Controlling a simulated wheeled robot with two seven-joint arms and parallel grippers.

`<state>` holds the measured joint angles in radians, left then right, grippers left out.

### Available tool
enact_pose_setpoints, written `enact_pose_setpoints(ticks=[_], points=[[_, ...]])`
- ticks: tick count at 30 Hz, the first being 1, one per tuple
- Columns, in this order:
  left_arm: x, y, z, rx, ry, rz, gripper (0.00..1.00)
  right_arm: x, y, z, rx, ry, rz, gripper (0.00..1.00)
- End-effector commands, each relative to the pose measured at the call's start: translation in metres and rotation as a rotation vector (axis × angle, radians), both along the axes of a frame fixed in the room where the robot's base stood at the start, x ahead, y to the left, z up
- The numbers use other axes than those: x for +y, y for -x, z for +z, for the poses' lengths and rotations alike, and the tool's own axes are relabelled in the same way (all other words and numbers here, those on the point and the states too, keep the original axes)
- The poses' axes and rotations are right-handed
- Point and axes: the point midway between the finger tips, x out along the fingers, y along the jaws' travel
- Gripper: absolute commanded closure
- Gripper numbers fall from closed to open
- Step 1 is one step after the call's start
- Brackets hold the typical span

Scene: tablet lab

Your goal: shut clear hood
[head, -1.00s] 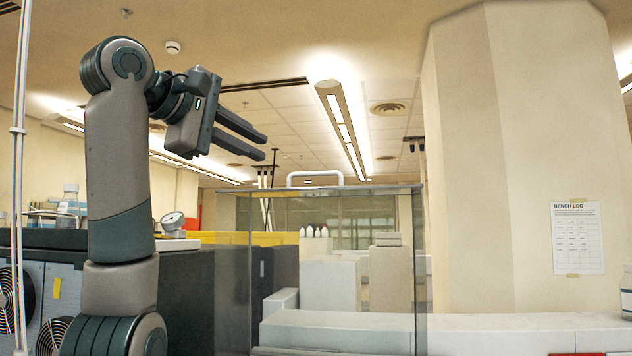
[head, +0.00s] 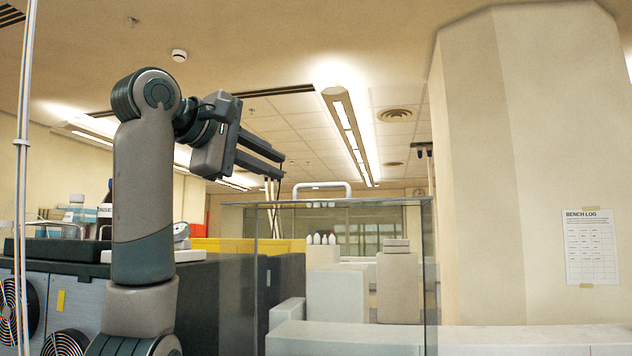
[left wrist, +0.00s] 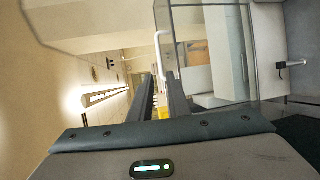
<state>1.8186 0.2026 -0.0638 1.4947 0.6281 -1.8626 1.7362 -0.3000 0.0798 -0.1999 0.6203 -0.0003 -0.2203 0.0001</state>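The clear hood (head: 345,265) is a see-through box with a white bar handle (head: 322,185) on top, ahead of me in the head view. My left gripper (head: 283,166) is a little above and left of the handle in that view, its two dark fingers parallel with a gap between them. It is open and empty. In the left wrist view, the handle (left wrist: 158,48) lies beyond the fingertips (left wrist: 161,77), roughly in line with the gap, and the hood's clear panel (left wrist: 205,50) is to its right. Contact with the handle is not visible. My right gripper is not in view.
Pale block-shaped equipment (head: 336,295) shows through the hood, with small white-tipped items on top. A dark cabinet with fans (head: 70,290) stands left. A large pillar (head: 515,170) with a bench log sheet (head: 592,247) stands right. The air above the hood looks free.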

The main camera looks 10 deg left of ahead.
Motion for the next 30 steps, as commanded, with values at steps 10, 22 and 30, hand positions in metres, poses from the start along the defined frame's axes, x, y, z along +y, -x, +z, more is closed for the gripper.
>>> enact_pose_setpoints(ticks=[10, 22, 30], points=[[-0.023, -0.057, -0.007, 0.006, -0.002, 0.000, 0.84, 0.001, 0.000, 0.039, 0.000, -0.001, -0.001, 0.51], [-0.048, -0.116, -0.018, 0.004, -0.001, 0.000, 0.84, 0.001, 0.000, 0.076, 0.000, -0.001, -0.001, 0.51], [-0.055, -0.132, -0.023, 0.002, -0.001, 0.001, 0.84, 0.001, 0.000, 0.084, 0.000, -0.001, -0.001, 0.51]])
